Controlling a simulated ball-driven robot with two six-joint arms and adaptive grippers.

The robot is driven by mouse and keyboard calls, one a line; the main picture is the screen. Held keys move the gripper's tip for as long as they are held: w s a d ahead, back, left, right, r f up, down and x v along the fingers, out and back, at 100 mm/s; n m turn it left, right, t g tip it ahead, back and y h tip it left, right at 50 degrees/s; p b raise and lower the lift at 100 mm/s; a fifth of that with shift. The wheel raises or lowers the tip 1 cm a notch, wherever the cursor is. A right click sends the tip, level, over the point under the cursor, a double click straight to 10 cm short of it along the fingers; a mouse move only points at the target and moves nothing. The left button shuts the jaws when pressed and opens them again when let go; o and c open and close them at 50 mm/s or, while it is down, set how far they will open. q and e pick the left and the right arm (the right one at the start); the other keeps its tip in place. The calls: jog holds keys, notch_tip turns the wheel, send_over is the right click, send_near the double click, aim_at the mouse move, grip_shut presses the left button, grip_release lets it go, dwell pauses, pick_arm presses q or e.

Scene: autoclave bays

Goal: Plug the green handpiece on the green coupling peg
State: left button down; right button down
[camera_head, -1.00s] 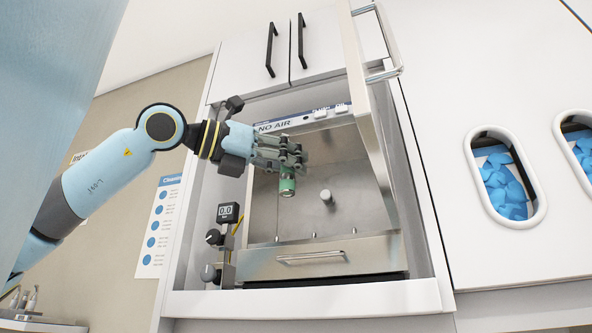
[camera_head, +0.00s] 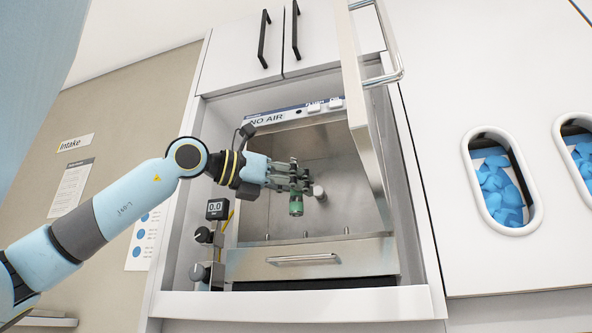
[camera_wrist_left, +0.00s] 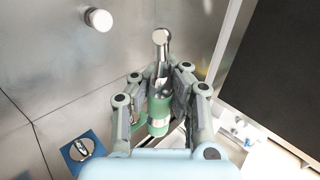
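The green handpiece (camera_head: 296,207) is held in the fingers of my left gripper (camera_head: 292,186) inside the open steel chamber. In the left wrist view the handpiece (camera_wrist_left: 159,112) sits between the fingers of the gripper (camera_wrist_left: 162,92), with a silver rounded end (camera_wrist_left: 161,38) pointing up in the picture. A blue square plate with a silver peg (camera_wrist_left: 82,150) shows at the lower left of the wrist view. My right gripper is not in view.
A pale round knob (camera_head: 318,191) stands on the chamber's back wall, close right of the fingers. The open door (camera_head: 366,120) stands along the chamber's right side. A gauge reading 0.0 (camera_head: 217,208) and knobs are on the left. A drawer front (camera_head: 310,262) lies below.

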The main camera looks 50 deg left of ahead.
pick_arm(q)
jog(key=w+a+p, duration=0.1)
jog(key=w, duration=0.1)
jog(key=w+a+p, duration=0.1)
jog(key=w+p, duration=0.1)
jog(key=shift+a+r, duration=0.1)
jog(key=shift+w+a+p, duration=0.35)
jog(key=shift+w+p, duration=0.05)
jog(key=shift+w, duration=0.25)
dwell(1.4)
jog(key=shift+f+b, duration=1.7)
jog(key=c, duration=1.3)
grip_release()
jog(key=shift+c, duration=0.2)
